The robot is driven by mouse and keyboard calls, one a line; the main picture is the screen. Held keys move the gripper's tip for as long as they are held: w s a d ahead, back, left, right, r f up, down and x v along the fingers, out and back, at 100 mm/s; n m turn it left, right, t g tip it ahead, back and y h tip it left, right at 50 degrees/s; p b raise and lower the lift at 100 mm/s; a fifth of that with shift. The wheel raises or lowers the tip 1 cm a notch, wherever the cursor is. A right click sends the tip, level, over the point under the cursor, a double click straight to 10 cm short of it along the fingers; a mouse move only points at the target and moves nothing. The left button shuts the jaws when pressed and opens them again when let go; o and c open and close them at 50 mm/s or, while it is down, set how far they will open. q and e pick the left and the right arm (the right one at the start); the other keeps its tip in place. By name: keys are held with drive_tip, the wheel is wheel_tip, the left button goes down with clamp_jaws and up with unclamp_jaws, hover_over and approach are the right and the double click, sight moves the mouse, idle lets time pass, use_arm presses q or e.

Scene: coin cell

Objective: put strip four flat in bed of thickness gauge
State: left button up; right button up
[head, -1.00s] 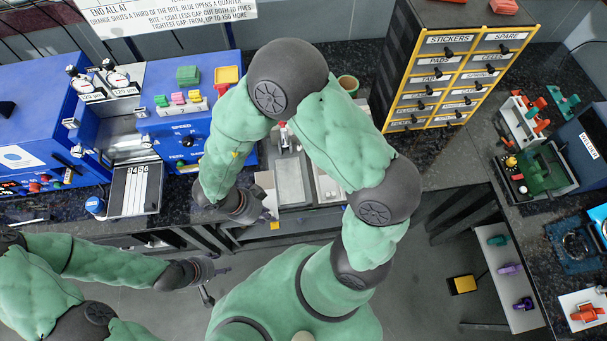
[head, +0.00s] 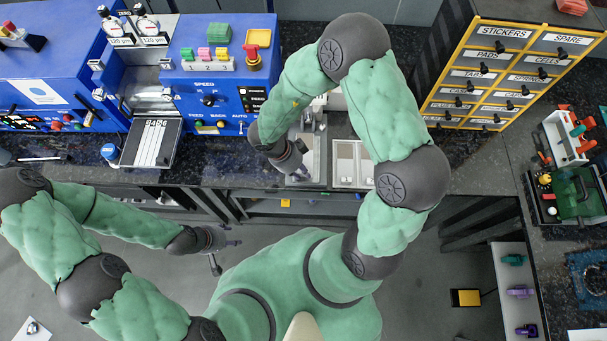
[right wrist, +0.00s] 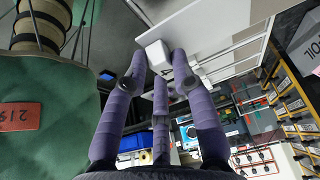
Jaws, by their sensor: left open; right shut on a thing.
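In the head view my right gripper (head: 291,168) is above the front of the bench, just left of a white-framed tray. A grey metal fixture (head: 318,130) is partly hidden behind my right arm; I cannot tell surely whether it is the thickness gauge. My left gripper (head: 225,243) is open and empty, below the bench's front edge.
A black rack with white numbered strips (head: 152,143) stands in front of the blue machine (head: 220,75) at left. A white-framed tray (head: 337,165) lies right of my right gripper. A yellow-framed drawer cabinet (head: 490,80) stands at right. The floor around my left gripper is clear.

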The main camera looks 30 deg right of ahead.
sight(304, 179)
drive_tip(key=shift+w+d+f, duration=0.2)
drive_tip(key=shift+d+f, duration=0.35)
drive_tip(key=shift+f, duration=0.15)
wheel_tip(304, 179, down, 3)
drive_tip(key=shift+d+f+b, duration=0.1)
drive_tip(key=shift+f+b, duration=0.1)
drive_tip(key=shift+b, duration=0.9)
drive_tip(key=shift+r, duration=0.1)
drive_tip(key=o, duration=0.6)
drive_tip(key=shift+o, duration=0.2)
